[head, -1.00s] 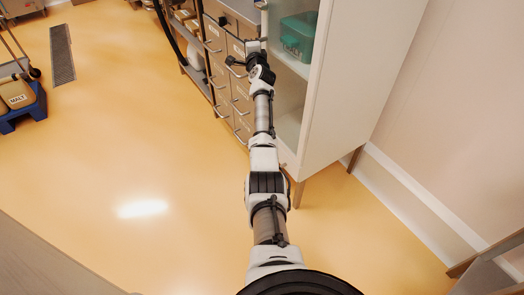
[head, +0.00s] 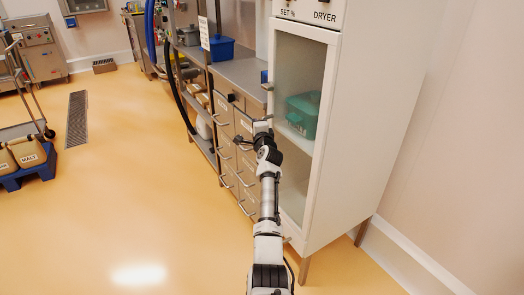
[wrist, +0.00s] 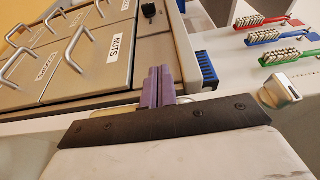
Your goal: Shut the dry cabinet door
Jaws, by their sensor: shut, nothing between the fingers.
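The dry cabinet (head: 375,130) is a tall white unit marked DRYER, standing right of the drawers. Its door (head: 322,120) has a white frame and a glass pane, with a teal box (head: 303,115) showing inside. I cannot tell whether the door sits flush or stands slightly ajar. My gripper (head: 262,126) is at the door's left side, in front of the drawer fronts. In the wrist view its purple fingers (wrist: 158,84) are together and empty. I cannot tell whether they touch the cabinet.
Steel drawers (head: 238,150) with protruding handles stand just left of the cabinet. Red, green and blue brushes (wrist: 285,40) show at the right of the wrist view. The yellow floor (head: 140,210) between is clear.

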